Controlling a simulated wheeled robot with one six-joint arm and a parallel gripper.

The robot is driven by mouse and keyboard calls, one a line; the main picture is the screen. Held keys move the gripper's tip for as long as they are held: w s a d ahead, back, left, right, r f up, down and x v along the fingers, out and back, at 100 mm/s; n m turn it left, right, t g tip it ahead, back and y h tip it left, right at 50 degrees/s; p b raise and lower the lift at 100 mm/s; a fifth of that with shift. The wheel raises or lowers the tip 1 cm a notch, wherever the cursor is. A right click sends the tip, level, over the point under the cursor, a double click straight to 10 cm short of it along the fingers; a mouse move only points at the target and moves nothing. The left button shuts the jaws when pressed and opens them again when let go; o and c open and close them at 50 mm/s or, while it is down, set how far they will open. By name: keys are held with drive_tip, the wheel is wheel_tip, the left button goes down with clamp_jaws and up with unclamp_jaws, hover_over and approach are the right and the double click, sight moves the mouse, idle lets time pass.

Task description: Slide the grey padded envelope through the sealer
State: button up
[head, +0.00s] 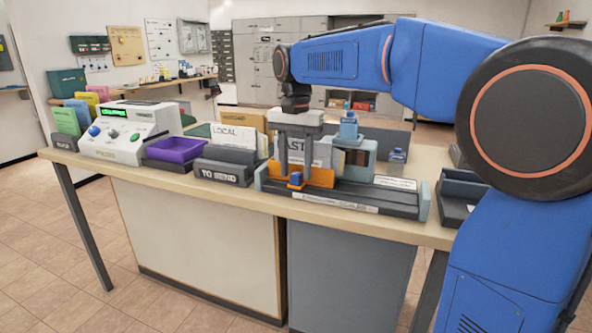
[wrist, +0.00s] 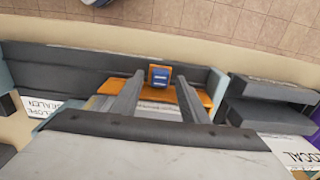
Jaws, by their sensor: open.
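The envelope sealer (head: 375,197) is a long dark track with pale blue end plates, at the front of the counter; its track also shows in the wrist view (wrist: 60,62). An orange carriage (head: 318,178) with a blue block (head: 295,179) sits toward the track's left end. A grey-blue sealing head (head: 357,160) stands right of it. My gripper (head: 295,170) points down over the carriage, open. In the wrist view its fingertips (wrist: 160,82) straddle the blue block (wrist: 160,76), with no clear contact. I cannot make out the grey padded envelope for certain.
Left of the sealer are a dark sorter with a LOCAL card (head: 232,137), a purple tray (head: 175,149) and a white machine with knobs (head: 127,133). A dark tray (head: 462,190) stands to the right, and a small blue bottle (head: 397,157) behind.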

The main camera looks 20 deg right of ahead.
drive_tip(key=shift+f, duration=0.45)
clamp_jaws()
drive_tip(key=s+d, duration=0.4)
drive_tip(key=d, duration=0.1)
drive_tip(key=s+d, duration=0.4)
drive_tip(key=d, duration=0.2)
drive_tip(key=s+d, duration=0.4)
drive_tip(key=d, duration=0.2)
drive_tip(key=shift+s+d, duration=0.25)
drive_tip(key=shift+s, duration=0.15)
unclamp_jaws()
drive_tip(key=shift+s+d, duration=0.1)
drive_tip(key=shift+d, duration=0.05)
